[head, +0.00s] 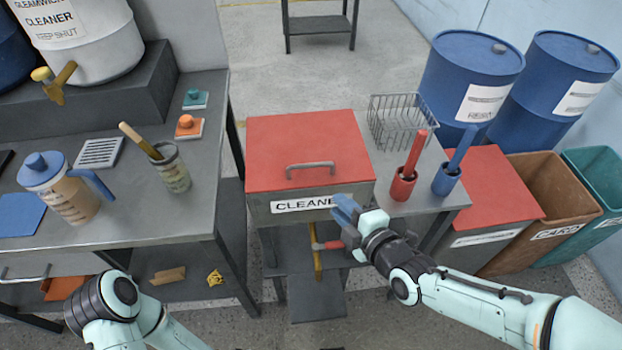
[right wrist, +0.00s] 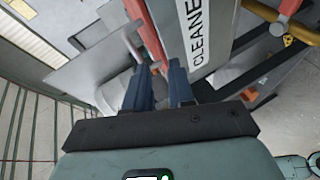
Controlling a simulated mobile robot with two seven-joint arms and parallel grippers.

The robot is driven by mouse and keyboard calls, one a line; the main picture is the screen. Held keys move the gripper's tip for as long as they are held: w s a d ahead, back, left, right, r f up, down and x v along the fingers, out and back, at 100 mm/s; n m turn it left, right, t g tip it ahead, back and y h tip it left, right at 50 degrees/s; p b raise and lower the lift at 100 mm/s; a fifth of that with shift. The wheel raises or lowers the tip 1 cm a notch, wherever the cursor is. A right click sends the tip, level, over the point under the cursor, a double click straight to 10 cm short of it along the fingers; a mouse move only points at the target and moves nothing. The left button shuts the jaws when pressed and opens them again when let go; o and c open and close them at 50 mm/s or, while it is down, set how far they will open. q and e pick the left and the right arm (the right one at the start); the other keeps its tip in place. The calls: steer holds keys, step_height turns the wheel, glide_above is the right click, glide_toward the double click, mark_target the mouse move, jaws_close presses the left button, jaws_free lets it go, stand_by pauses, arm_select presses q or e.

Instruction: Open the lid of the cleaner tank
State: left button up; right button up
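The cleaner tank (head: 258,212) is a grey box with a "CLEANER" label on its front, standing at the middle of the head view. Its flat red lid (head: 275,140) lies shut, with a grey bar handle (head: 310,168) near the front edge. My right gripper (head: 342,208) is in front of the tank's front right corner, below and right of the handle. In the right wrist view its two blue fingers (right wrist: 160,70) are apart with nothing held between them. The tank's label (right wrist: 195,35) shows ahead there. My left arm shows at the lower left; its gripper is out of view.
A wire basket (head: 402,120), a red holder (head: 403,185) and a blue holder (head: 447,178) stand right of the tank. A bench (head: 120,220) with a jug (head: 62,190) and tools is at left. Blue drums (head: 470,75) and bins (head: 545,190) stand at right.

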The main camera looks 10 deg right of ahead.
mark_target(313, 167)
steer(key=w+a, duration=0.1)
steer(key=w, duration=0.3)
steer(key=w+a+n+t+b, duration=0.1)
steer(key=w+a, duration=0.1)
steer(key=w, duration=0.1)
steer(key=w+a+r+n+b, duration=0.1)
steer(key=w+a, duration=0.1)
steer(key=w, duration=0.2)
steer(key=shift+w, duration=0.35)
arm_select(q)
steer(key=shift+t, duration=0.5)
steer(key=w+f, duration=0.1)
steer(key=w+a+f, duration=0.1)
steer(key=w+f, duration=0.1)
steer(key=shift+a+f, duration=0.15)
steer(key=shift+s, duration=0.1)
arm_select(e)
steer(key=shift+r, duration=0.1)
jaws_close()
